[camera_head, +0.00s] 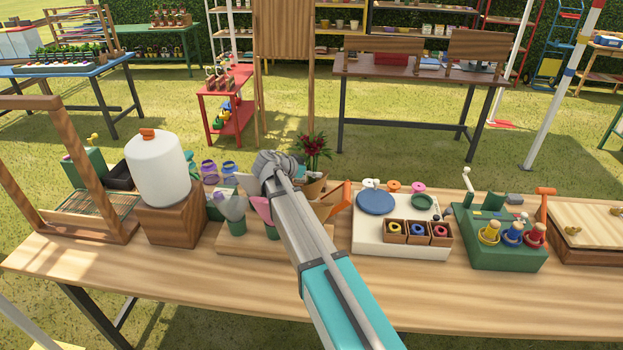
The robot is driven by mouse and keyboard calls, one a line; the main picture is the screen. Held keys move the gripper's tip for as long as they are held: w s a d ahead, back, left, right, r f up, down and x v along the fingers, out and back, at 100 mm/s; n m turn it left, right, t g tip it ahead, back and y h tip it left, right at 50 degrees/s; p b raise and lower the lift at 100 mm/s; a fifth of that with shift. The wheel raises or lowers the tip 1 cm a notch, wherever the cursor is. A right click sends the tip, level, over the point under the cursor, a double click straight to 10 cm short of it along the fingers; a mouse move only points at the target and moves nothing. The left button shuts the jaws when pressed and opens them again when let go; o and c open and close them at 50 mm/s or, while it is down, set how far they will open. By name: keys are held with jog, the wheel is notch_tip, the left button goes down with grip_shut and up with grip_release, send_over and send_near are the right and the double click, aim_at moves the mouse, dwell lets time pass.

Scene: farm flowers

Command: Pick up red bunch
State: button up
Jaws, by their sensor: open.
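The red bunch (314,146) has dark red blooms over green leaves and stands upright just right of the end of my arm. Its lower part sits behind my arm, by a tan holder (315,187); how it is held there is hidden. My gripper (272,168) is at the grey end of my arm, left of the bunch in the picture. It is open, but its fingertips are hard to make out, and I cannot tell its distance to the bunch.
A grey cone (235,207) and a pink cone (261,208) stand in green pots on a wooden board (235,244) left of my arm. A white jug (156,170) stands further left. A white board (380,238) with small boxes is at right. The table's front strip is clear.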

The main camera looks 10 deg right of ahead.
aim_at(306, 142)
grip_shut()
dwell(0.3)
jog(key=shift+r, duration=0.15)
notch_tip(306, 142, up, 10)
jog(key=p, duration=1)
dwell(0.8)
